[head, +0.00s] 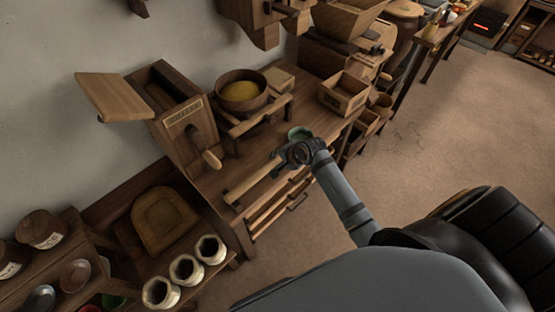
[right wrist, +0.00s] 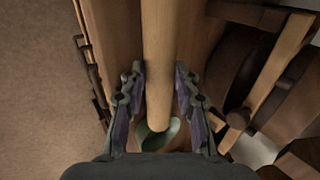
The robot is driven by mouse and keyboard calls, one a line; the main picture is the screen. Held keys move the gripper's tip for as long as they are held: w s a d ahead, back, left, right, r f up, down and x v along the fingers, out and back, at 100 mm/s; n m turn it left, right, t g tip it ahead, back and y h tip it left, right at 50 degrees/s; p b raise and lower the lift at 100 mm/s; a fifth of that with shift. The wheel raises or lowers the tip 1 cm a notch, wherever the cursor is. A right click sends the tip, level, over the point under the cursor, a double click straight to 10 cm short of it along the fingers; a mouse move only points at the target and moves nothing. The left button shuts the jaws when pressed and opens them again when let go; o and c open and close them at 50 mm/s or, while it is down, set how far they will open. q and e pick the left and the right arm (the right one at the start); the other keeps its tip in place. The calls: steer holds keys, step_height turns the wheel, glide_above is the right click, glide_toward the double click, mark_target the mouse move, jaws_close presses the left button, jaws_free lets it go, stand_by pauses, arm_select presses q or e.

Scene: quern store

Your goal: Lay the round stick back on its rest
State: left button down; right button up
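The round stick (head: 252,182) is a pale, plain wooden rod. In the head view it runs down-left from my right gripper (head: 299,152), over the front part of the wooden bench (head: 225,176). In the right wrist view the stick (right wrist: 158,55) runs between the two fingers of my right gripper (right wrist: 158,78), with its near end inside the grip. The fingers are closed in close along both sides of it. I cannot pick out the stick's rest for certain. My left gripper is not in view.
A green dish (head: 299,132) sits beside the right gripper and partly behind it. A bowl of yellow meal (head: 241,92) stands on wooden rails. A wooden box (head: 343,94) is at the bench's right end. Several pale pots (head: 186,269) stand lower left. Open floor (head: 440,130) lies right.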

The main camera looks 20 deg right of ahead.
steer(key=o, duration=0.5)
steer(key=v, duration=1.2)
